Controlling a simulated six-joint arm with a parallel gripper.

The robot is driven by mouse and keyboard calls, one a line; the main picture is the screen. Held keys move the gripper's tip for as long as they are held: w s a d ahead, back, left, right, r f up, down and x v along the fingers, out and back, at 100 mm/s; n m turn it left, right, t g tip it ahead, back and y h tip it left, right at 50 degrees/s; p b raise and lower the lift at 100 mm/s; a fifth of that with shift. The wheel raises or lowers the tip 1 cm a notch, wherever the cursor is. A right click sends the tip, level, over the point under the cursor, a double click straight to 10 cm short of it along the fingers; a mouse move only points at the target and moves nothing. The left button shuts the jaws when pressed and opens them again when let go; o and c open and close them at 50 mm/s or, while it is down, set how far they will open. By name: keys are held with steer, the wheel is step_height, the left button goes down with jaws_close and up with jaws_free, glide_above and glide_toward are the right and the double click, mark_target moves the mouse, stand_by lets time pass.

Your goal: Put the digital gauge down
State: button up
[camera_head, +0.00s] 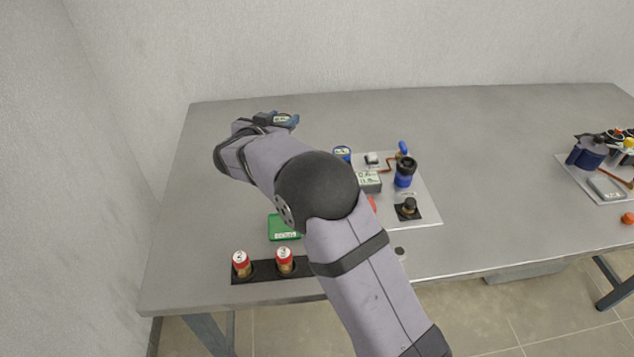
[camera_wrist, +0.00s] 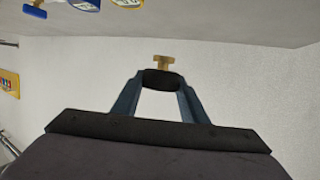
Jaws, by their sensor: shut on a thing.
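My gripper (camera_head: 284,122) is at the far left of the table, near its back edge, shut on the digital gauge. Only a small pale face of the digital gauge (camera_head: 282,119) shows between the bluish fingers. In the wrist view the fingers (camera_wrist: 160,97) close on the dark round body of the digital gauge (camera_wrist: 160,79), and its brass stem (camera_wrist: 163,62) points away from the palm. Its display is hidden there. I cannot tell whether the gauge touches the table (camera_head: 230,113).
A metal plate (camera_head: 425,211) with a blue-rimmed gauge (camera_head: 342,153), a blue-black cylinder (camera_head: 405,172) and other parts lies mid-table. A green box (camera_head: 283,228) and a black rack (camera_head: 262,271) with red-topped cans are in front. The back middle is clear. Another loaded plate (camera_head: 577,175) is at right.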

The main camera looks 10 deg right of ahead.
steer(key=s+d+r+b, duration=0.6)
steer(key=s+d, duration=0.2)
steer(key=d, duration=0.3)
steer(key=shift+s+a+f+b, duration=0.2)
steer(key=shift+s+f+b, duration=0.25)
steer(key=shift+f, duration=2.3)
steer(key=shift+s+a+f+b, duration=0.15)
steer(key=shift+s+f+b, duration=0.3)
steer(key=shift+f, duration=2.35)
steer(key=shift+s+a+f+b, duration=0.2)
steer(key=shift+s+f+b, duration=0.25)
steer(key=shift+f, duration=2.3)
steer(key=shift+f, duration=0.1)
steer(key=shift+f, duration=0.25)
steer(key=o, duration=1.2)
